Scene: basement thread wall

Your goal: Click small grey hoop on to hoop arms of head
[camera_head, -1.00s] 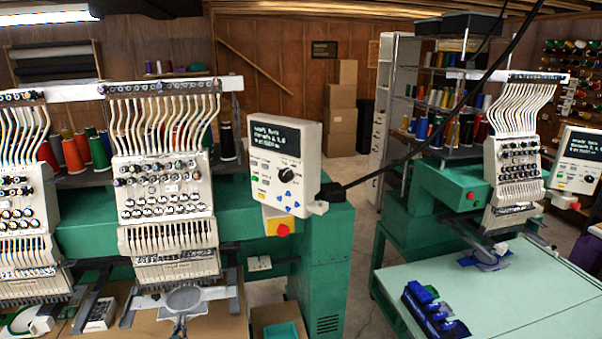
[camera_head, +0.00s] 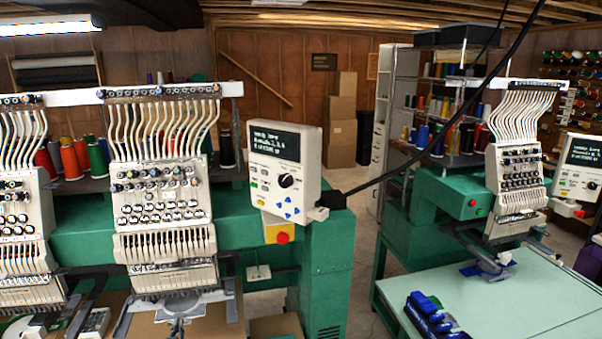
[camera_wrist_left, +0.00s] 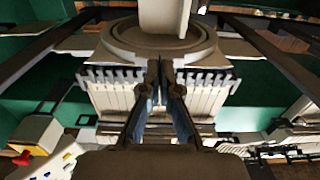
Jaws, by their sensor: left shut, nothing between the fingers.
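The embroidery head (camera_head: 165,205), cream with rows of knobs and needles, stands left of centre in the head view. The small grey hoop (camera_head: 176,307) is below its needles, between two dark hoop arms (camera_head: 125,312). In the left wrist view the round hoop (camera_wrist_left: 118,42) lies just beyond my left fingertips (camera_wrist_left: 160,66). The fingers are shut together at its rim, with nothing between them. In the head view my left gripper (camera_head: 178,327) shows only slightly at the bottom edge. Whether the hoop is clipped to the arms cannot be told. My right gripper is not in view.
A control panel (camera_head: 284,170) hangs right of the head, above a red button (camera_head: 282,238). A second head (camera_head: 22,230) is at the left. A green-topped table (camera_head: 500,295) with blue items (camera_head: 432,315) is at the right. Thread cones (camera_head: 75,158) stand behind.

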